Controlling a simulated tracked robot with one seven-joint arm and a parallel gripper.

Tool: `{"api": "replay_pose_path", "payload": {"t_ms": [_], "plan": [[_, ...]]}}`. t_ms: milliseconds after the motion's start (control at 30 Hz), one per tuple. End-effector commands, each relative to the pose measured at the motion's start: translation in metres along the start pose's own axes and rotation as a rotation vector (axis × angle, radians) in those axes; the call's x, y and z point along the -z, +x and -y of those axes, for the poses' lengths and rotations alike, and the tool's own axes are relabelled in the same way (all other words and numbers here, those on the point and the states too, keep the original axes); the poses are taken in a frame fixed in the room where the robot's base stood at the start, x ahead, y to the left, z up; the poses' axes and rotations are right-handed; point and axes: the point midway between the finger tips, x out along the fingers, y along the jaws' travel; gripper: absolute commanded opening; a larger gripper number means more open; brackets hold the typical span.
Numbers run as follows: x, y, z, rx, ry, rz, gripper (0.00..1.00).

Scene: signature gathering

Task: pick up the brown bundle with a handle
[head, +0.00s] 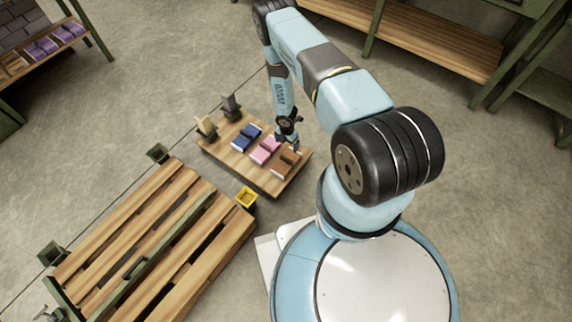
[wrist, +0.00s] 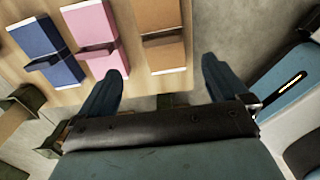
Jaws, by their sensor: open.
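The brown bundle (head: 286,162) lies at the near right end of a low wooden board (head: 237,164). In the wrist view the brown bundle (wrist: 162,28) has a dark brown handle across it and pale edges; its top is cut off by the frame. My gripper (head: 291,142) hangs close over the board near the brown and pink bundles. In the wrist view my gripper (wrist: 160,80) is open and empty, its two fingers spread on either side below the brown bundle's near end. Whether a finger touches anything cannot be told.
A pink bundle (wrist: 97,38) lies left of the brown one, and a blue bundle (wrist: 46,52) beyond it.

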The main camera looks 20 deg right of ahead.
Motion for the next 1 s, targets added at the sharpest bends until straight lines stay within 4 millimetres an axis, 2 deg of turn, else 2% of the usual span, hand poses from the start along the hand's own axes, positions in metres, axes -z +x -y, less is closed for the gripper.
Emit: {"api": "replay_pose_path", "payload": {"t_ms": [167, 600, 1000], "plan": [[0.004, 0.017, 0.005, 0.003, -0.015, -0.008, 1.00], [0.004, 0.078, 0.005, 0.003, -0.012, -0.008, 1.00], [0.005, 0.102, 0.005, 0.003, -0.013, -0.007, 1.00]]}}
